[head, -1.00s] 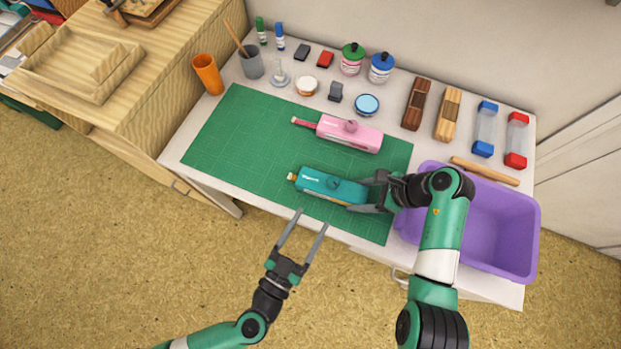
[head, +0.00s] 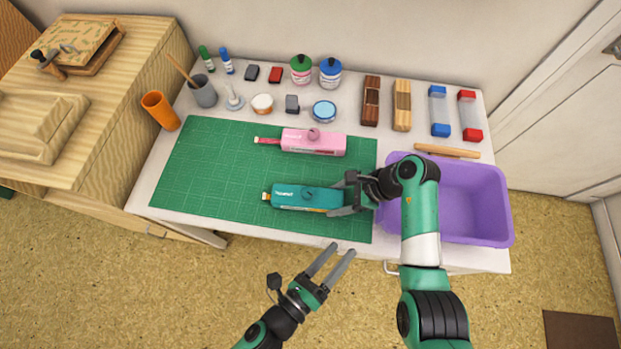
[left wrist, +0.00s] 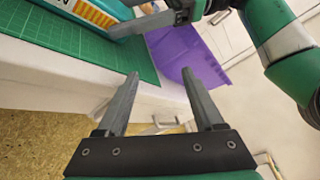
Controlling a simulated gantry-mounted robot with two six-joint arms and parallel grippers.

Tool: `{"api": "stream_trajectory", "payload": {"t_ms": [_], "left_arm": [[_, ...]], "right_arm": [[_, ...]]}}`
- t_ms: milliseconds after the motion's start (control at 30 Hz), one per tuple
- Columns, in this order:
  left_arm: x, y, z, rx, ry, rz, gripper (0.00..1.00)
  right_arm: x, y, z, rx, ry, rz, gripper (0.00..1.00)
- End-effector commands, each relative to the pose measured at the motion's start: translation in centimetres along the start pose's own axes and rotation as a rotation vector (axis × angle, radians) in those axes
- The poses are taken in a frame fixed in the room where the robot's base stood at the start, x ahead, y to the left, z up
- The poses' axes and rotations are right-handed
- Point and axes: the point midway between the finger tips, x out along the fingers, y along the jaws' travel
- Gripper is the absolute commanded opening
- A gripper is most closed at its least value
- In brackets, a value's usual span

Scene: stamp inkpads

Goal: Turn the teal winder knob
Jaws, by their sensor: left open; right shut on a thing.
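The teal winder (head: 291,197) lies on the green cutting mat (head: 205,168) in the head view, with its round teal knob (head: 309,195) on top and a tan tip at its left end. My right gripper (head: 343,197) is shut on the right end of the teal winder. My left gripper (head: 338,255) is open and empty, in front of the table's front edge and apart from the winder. In the left wrist view its two fingers (left wrist: 165,95) are spread, and part of the teal winder (left wrist: 98,14) shows at the top left.
A pink winder (head: 325,143) lies on the mat behind the teal one. A purple bin (head: 470,205) stands at the right. Jars, stamps, blocks and an orange cup (head: 160,110) line the back and left. The mat's left part is clear.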

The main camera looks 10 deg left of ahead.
Motion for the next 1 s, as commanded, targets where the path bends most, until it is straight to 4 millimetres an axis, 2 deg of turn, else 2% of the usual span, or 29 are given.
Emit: {"api": "stream_trajectory", "payload": {"t_ms": [200, 300, 400, 600, 733, 867, 1000], "left_arm": [[-0.5, 4.2, 5.0, 0.542, -0.168, 0.233, 0.69], [-1.2, 4.9, 7.4, 0.72, -0.244, 0.315, 0.69], [-1.7, 5.0, 8.9, 0.828, -0.296, 0.362, 0.69], [-2.0, 4.9, 9.7, 0.883, -0.326, 0.385, 0.69], [-1.3, 5.0, 10.0, 0.881, -0.327, 0.385, 0.69], [0.5, 5.4, 11.0, 0.88, -0.328, 0.386, 0.69], [3.5, 6.0, 12.4, 0.88, -0.328, 0.385, 0.69]], "right_arm": [[0.0, 0.0, 0.0, 0.0, 0.0, 0.0, 0.21], [0.0, 0.0, 0.0, 0.0, 0.0, 0.0, 0.21], [0.0, 0.0, 0.0, 0.0, 0.0, 0.0, 0.21], [0.0, 0.0, 0.0, 0.0, 0.0, 0.0, 0.21], [0.0, 0.0, 0.0, 0.0, 0.0, 0.0, 0.21], [0.0, 0.0, 0.0, 0.0, 0.0, 0.001, 0.21], [0.0, 0.0, 0.0, 0.0, 0.0, 0.001, 0.21]]}}
